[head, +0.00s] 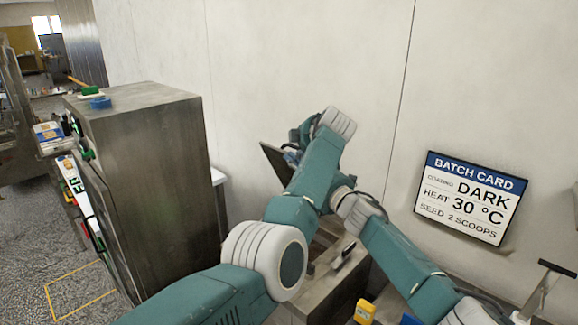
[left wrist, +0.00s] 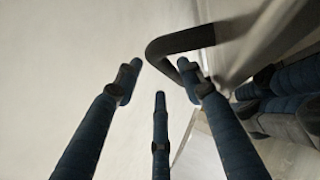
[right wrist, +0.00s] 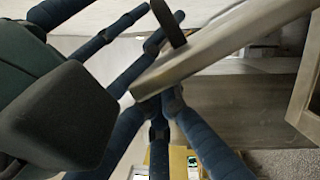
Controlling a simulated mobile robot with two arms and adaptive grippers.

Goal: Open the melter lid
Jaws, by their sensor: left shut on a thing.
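The melter lid (head: 274,162) stands steeply raised at the back of the steel melter (head: 322,290) in the head view; an opening shows below it. Its pale slab (right wrist: 225,48) crosses the right wrist view. The handle also shows in the right wrist view (right wrist: 168,22). My right gripper (right wrist: 158,108) has its fingertips close together by the slab's lower edge; contact is unclear. My arms hide much of the melter and both grippers in the head view.
A tall steel cabinet (head: 150,180) stands left of the melter. The pale wall (head: 290,50) rises behind, with a batch card (head: 470,197) on the right. A yellow container (head: 364,311) is near the front. A dark-handled tool (head: 345,255) lies at the melter top.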

